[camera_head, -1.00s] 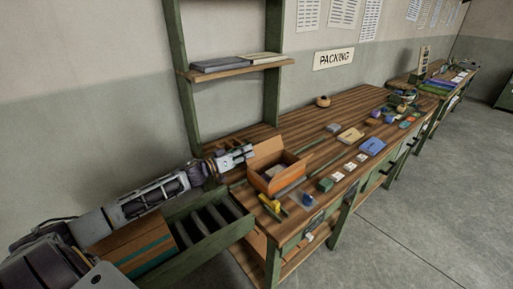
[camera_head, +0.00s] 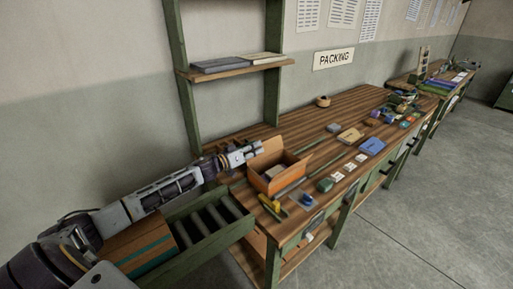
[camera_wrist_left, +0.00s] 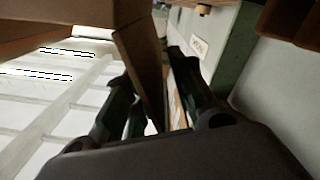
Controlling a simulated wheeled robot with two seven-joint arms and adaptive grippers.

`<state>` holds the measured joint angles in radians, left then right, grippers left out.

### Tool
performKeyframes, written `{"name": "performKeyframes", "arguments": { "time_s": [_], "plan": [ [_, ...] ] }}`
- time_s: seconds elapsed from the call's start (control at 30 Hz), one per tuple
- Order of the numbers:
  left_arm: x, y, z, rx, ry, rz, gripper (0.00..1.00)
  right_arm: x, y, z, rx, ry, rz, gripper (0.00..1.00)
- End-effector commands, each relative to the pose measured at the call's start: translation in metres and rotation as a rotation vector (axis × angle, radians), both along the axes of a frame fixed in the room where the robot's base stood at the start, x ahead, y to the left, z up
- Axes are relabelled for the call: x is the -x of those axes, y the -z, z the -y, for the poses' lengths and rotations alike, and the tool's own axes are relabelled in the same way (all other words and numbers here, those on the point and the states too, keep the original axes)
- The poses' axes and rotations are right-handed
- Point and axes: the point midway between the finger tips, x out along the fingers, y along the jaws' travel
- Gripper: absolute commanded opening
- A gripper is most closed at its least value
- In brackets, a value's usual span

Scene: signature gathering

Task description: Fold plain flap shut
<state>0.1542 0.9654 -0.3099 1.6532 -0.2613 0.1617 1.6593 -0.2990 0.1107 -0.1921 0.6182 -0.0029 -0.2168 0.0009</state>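The open cardboard box (camera_head: 272,186) stands on the wooden bench with a pale item inside. Its raised flap (camera_head: 266,150) stands up at the back left side, partly behind my gripper. My left gripper (camera_head: 254,148) is at the upper left edge of this flap. In the left wrist view the two fingers (camera_wrist_left: 155,85) are apart, with the brown flap panel (camera_wrist_left: 142,55) between them. The panel lies close to the left finger and a gap shows beside the right one. I cannot tell whether the flap is plain. My right gripper is not in view.
A green-framed rack (camera_head: 205,228) with rollers adjoins the bench, holding a striped carton (camera_head: 135,248). Yellow and blue small items (camera_head: 306,201) lie in front of the box. Cards and notebooks (camera_head: 372,146) lie further right. A shelf upright (camera_head: 183,90) rises behind.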

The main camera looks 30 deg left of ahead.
Motion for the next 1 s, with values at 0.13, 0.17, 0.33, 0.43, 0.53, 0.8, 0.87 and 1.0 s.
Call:
{"name": "performKeyframes", "arguments": {
  "time_s": [0.13,0.17,0.33,0.43,0.53,0.8,0.87,1.0],
  "plan": [
    [-0.007,0.0,0.003,0.0,0.0,0.0,0.25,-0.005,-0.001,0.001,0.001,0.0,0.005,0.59],
    [-0.008,-0.001,0.003,0.0,0.0,0.0,0.25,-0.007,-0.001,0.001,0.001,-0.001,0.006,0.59],
    [-0.011,-0.001,0.005,-0.001,0.0,0.0,0.25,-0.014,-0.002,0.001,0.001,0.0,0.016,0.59],
    [-0.012,0.0,0.005,-0.001,0.0,0.0,0.25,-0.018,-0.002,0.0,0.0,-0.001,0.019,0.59],
    [-0.012,0.0,0.005,-0.001,0.0,0.0,0.25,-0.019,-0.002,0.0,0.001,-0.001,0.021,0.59],
    [-0.012,0.0,0.005,-0.001,0.0,0.0,0.12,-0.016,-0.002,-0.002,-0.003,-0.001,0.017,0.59],
    [-0.012,0.0,0.005,-0.001,0.0,0.0,0.04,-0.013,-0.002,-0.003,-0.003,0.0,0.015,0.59],
    [-0.012,0.0,0.005,-0.001,0.0,0.0,0.0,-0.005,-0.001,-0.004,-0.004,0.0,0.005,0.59]
  ]
}}
